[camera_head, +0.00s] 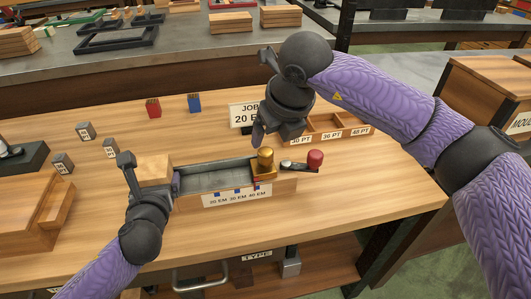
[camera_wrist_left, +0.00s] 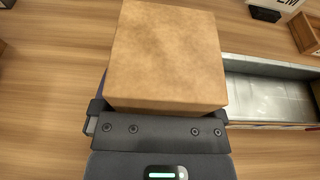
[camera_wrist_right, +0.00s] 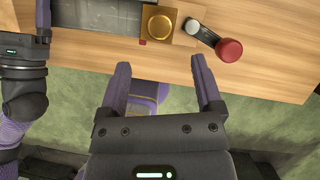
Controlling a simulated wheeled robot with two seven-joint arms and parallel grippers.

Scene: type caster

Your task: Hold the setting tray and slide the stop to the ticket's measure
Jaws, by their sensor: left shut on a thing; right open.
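The setting tray (camera_head: 215,178) is a grey metal channel on the wooden bench, with a front scale reading 20 EM, 30 EM and 40 EM. The brass stop (camera_head: 264,165) with its round knob sits at the tray's right end, its red mark near 40 EM. It also shows in the right wrist view (camera_wrist_right: 160,25). A lever with a red knob (camera_head: 315,158) lies right of it. The ticket (camera_head: 243,115) reads JOB and 20 EM, partly hidden. My left gripper (camera_head: 146,168) is shut on the wooden block (camera_wrist_left: 167,55) at the tray's left end.
A wooden sorter (camera_head: 325,125) marked 30, 36 and 48 PT stands behind the right arm. Several grey type blocks (camera_head: 86,131) and red (camera_head: 153,108) and blue (camera_head: 194,103) pieces lie at the left and back. Bare bench lies in front of the tray.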

